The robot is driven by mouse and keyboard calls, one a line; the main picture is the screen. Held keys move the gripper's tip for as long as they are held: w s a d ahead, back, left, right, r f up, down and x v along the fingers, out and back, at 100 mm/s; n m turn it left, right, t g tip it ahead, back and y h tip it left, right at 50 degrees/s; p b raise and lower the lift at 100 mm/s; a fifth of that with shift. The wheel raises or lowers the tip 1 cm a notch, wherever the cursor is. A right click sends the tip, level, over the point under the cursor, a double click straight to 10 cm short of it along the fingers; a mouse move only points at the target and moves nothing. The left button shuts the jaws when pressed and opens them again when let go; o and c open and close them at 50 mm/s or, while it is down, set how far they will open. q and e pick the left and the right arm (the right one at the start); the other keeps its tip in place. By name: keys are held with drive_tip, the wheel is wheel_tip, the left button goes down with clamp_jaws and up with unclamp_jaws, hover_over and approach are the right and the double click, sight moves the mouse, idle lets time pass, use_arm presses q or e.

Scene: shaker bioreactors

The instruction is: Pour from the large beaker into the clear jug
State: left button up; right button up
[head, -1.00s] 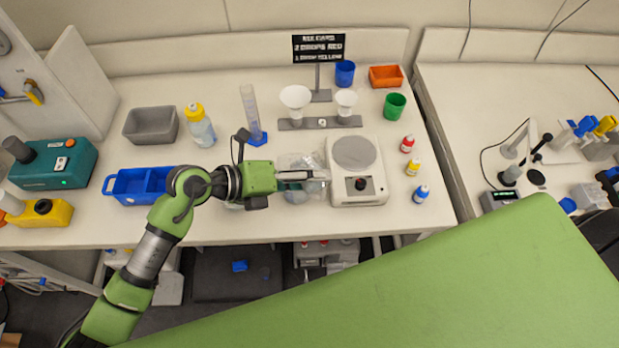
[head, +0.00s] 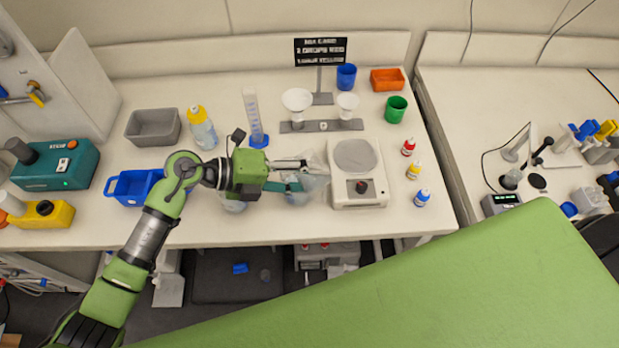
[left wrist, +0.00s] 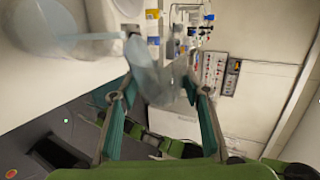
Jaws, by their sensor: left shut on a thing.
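A clear vessel (head: 296,198), perhaps the jug, stands partly hidden below the gripper. Another clear vessel (head: 233,204) stands under my left wrist, mostly covered. I cannot tell which of the two is the jug, nor whether liquid is flowing. My right gripper is out of view.
A blue tray (head: 128,187) is at left.

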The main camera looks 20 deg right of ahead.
use_arm(q)
drive_tip(key=shift+w+r, duration=0.1)
drive_tip(key=shift+w, duration=0.05)
drive_tip(key=shift+w+r+n+g+h+b, duration=0.2)
drive_tip(key=shift+n+g+h+b, duration=0.1)
drive_tip(key=shift+n+g, duration=0.3)
drive_tip(key=shift+a, duration=0.1)
drive_tip(key=shift+w+r+n+g+h+b, duration=0.3)
drive_tip(key=shift+w+r+n+g+b, duration=0.1)
drive_tip(key=shift+n, duration=0.3)
drive_tip(key=shift+a, duration=0.1)
idle(1.3)
drive_tip(key=shift+s+r+p, duration=0.2)
drive_tip(key=shift+r+p, duration=0.25)
drive_tip(key=shift+p, duration=0.3)
drive_tip(key=shift+s+r+m+t, duration=0.15)
drive_tip(key=shift+m+t, duration=0.35)
drive_tip(key=shift+s+d+f+m+t+y, duration=0.15)
drive_tip(key=shift+s+f+m+t+y, duration=0.15)
drive_tip(key=shift+m+t+y, duration=0.25)
drive_tip(key=shift+s+d+f+m+t+y, duration=0.15)
drive_tip(key=shift+s+m+t+y, duration=0.25)
drive_tip(key=shift+m, duration=0.25)
